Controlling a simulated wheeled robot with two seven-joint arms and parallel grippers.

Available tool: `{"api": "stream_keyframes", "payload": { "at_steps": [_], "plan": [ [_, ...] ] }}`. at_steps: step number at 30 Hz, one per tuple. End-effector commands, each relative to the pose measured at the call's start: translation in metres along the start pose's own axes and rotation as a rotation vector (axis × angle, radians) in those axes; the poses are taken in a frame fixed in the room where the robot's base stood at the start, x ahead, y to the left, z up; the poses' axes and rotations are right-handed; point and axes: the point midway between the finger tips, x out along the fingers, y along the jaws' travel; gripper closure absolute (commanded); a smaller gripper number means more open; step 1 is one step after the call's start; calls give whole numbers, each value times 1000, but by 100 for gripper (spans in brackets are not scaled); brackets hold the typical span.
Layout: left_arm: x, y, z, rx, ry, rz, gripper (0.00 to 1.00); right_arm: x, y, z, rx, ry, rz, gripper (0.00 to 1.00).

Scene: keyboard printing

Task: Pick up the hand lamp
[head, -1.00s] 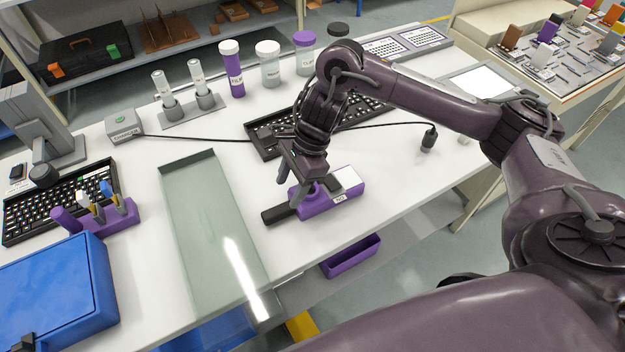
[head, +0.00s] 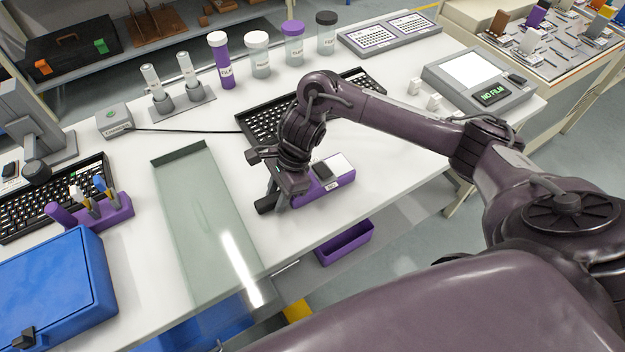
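A purple block-shaped device with a white panel, a dark panel and a small label (head: 341,166) lies on the white table near its front edge. A black handle (head: 265,205) sticks out at its left end; I take this device for the hand lamp. My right gripper (head: 279,197) points down at the handle and hides the join between handle and body. Its fingertips are dark and overlap the handle, so I cannot tell whether they are closed on it. My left gripper is not in view.
A shallow greenish tray (head: 205,260) lies to the left. A black keyboard (head: 262,122) is behind my arm. A purple bin (head: 345,245) hangs below the table's front edge. A grey device (head: 478,78) reads "NO FILM" at right. A cable runs from the grey box (head: 114,120).

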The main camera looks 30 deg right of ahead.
Motion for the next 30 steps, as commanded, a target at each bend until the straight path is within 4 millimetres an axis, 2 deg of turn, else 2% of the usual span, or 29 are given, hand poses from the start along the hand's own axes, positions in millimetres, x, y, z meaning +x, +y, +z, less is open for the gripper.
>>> {"api": "stream_keyframes", "payload": {
  "at_steps": [1, 7, 17, 23, 26, 30],
  "plan": [
    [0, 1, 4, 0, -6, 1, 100, 0, 0, 0, 0, 0, 0, 75],
    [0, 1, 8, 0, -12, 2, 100, 0, 0, 0, 0, 0, 0, 100],
    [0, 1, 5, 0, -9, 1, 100, -2, -1, 1, -1, -1, -2, 100],
    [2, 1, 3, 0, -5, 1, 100, -13, -2, 6, -3, -2, -4, 100],
    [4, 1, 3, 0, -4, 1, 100, -27, -2, 12, -5, -1, -6, 100],
    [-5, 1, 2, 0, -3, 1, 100, -63, -3, 24, -6, 3, -11, 100]
  ]
}}
